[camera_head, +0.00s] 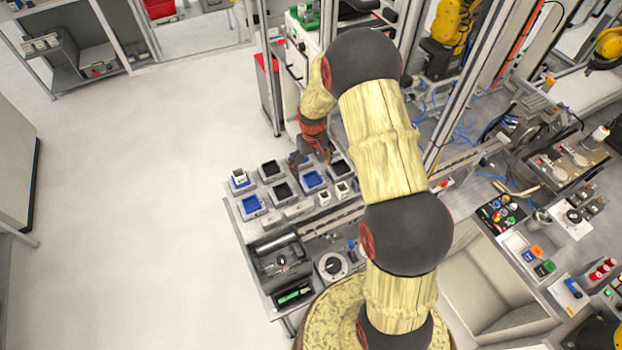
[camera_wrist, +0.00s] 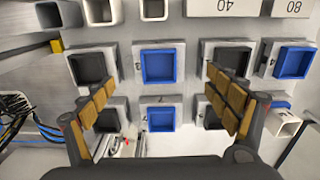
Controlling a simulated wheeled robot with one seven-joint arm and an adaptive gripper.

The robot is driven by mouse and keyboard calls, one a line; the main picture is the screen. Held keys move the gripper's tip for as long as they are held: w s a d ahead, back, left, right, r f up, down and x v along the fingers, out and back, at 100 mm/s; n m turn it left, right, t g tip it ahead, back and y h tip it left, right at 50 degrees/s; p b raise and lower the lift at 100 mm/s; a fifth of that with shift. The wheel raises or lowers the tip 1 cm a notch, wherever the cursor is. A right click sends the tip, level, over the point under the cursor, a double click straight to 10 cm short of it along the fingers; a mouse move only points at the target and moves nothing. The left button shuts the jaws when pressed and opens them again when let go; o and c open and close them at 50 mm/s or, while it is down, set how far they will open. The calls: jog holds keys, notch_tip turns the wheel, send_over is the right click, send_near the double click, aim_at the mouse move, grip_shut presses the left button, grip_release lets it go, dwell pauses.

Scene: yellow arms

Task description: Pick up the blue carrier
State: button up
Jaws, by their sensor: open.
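Several blue square carriers sit in grey holders on the table. In the wrist view one blue carrier (camera_wrist: 158,65) is in the upper middle, one (camera_wrist: 160,118) lies below it, and one (camera_wrist: 295,62) is at the right. Another at the lower right is partly hidden. In the head view, blue carriers show near my gripper (camera_head: 312,179) and at the table's left edge (camera_head: 251,205). My gripper (camera_wrist: 158,82) is open and empty above the holders, its fingers either side of the middle column. In the head view my gripper (camera_head: 324,154) is partly hidden by my arm.
Black carriers (camera_wrist: 88,67) sit in holders beside the blue ones. White square tubes (camera_wrist: 153,9) stand along the top of the wrist view. A dark tool tray (camera_head: 280,262) is at the table's near end. A frame post (camera_head: 461,85) rises right of my arm.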

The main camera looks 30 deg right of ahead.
aim_at(312, 180)
notch_tip(312, 180, down, 7)
jog(key=shift+w+d+r+p, duration=0.1)
jog(key=shift+p, duration=0.8)
jog(key=shift+c, duration=0.6)
jog(key=c, duration=1.4)
